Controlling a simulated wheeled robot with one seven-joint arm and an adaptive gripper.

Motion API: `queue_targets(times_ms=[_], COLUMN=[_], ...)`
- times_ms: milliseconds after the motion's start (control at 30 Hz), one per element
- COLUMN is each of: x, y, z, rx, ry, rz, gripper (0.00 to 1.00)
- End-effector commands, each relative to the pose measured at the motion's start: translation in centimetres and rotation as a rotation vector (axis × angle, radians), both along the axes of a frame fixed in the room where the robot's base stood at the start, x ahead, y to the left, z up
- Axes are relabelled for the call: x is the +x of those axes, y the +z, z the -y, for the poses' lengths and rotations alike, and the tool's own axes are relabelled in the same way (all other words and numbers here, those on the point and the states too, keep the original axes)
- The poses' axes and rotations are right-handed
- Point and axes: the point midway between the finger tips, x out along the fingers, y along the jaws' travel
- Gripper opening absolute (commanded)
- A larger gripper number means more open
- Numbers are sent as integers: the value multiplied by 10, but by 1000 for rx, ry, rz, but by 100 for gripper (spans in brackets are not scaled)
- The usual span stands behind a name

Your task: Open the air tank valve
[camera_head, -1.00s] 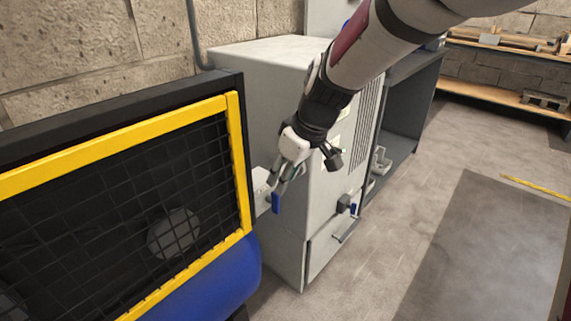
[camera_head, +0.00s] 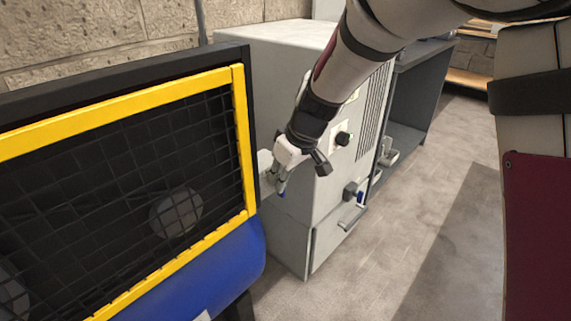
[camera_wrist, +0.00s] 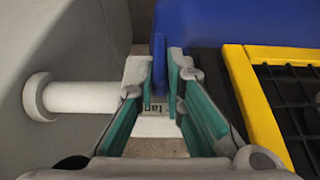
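The air tank valve's blue handle (camera_wrist: 159,72) stands as a narrow upright plate between my fingertips in the wrist view. A pale pipe (camera_wrist: 85,95) runs from a round flange on the left towards the fingers. A white label (camera_wrist: 155,127), partly covered, shows between the fingers. The valve body is mostly hidden by my fingers.
The blue tank (camera_head: 215,283) and the yellow-framed mesh guard (camera_head: 243,140) stand close on the left. A grey cabinet (camera_head: 290,235) with a black knob (camera_head: 343,139) and a lower handle (camera_head: 352,219) stands behind my gripper. The floor to the right is open.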

Motion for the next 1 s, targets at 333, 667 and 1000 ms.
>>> queue_targets(times_ms=[333, 667, 1000], x=[0, 5, 11], y=[0, -2, -3], z=[1, 5, 9], rx=[7, 95, 280], ry=[0, -6, -5], rz=[-10, -121, -358], gripper=[0, 0, 0])
